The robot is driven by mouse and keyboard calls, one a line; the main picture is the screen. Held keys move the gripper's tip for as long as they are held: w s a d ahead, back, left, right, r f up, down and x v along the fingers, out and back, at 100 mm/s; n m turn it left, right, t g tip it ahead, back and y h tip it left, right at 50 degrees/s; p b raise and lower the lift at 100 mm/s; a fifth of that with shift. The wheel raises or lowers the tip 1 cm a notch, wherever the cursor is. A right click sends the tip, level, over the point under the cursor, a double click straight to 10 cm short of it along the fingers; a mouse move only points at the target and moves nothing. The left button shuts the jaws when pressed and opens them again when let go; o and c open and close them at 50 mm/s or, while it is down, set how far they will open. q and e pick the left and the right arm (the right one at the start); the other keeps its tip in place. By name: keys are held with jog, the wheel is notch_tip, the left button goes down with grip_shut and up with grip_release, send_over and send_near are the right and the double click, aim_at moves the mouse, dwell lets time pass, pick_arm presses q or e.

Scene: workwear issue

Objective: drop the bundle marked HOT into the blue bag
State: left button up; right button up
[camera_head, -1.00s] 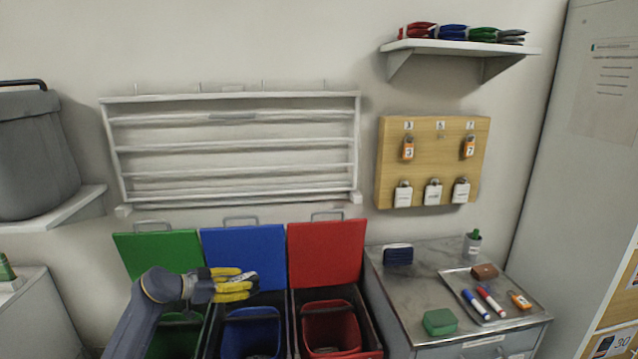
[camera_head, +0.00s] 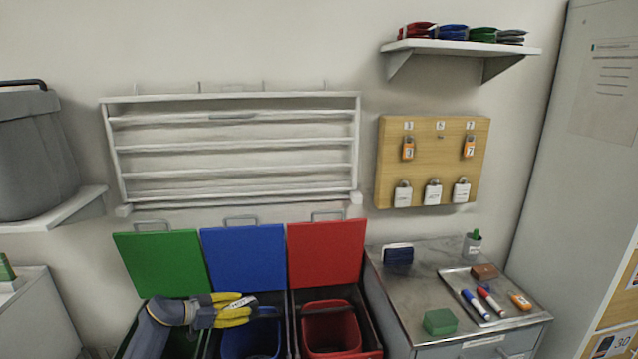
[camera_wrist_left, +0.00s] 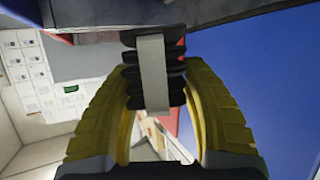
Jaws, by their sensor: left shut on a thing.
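My left gripper (camera_head: 236,312), with yellow fingers, is shut on a dark bundle with a white band (camera_head: 241,303). It holds the bundle over the opening of the blue bag (camera_head: 247,345), near the bag's back rim. In the left wrist view the bundle (camera_wrist_left: 153,75) sits between the two yellow fingers (camera_wrist_left: 155,115), its pale band running along the middle. The marking on the band is too small to read. The blue bag hangs in the middle bin, partly hidden by the gripper. My right gripper is not in view.
The raised blue lid (camera_head: 243,258) stands close behind the gripper. The green lid (camera_head: 163,264) and red lid (camera_head: 327,253) flank it. A red bag (camera_head: 331,331) hangs in the right bin. A metal cabinet top (camera_head: 405,290) with a tray (camera_head: 455,279) is further right.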

pick_arm(q)
jog(key=shift+f, duration=0.55)
jog(key=o, duration=1.3)
jog(key=shift+s+a, duration=0.1)
jog(key=v, duration=1.1)
jog(key=shift+s+a+r, duration=0.15)
jog(key=shift+s+a, duration=0.1)
jog(key=shift+s, duration=0.05)
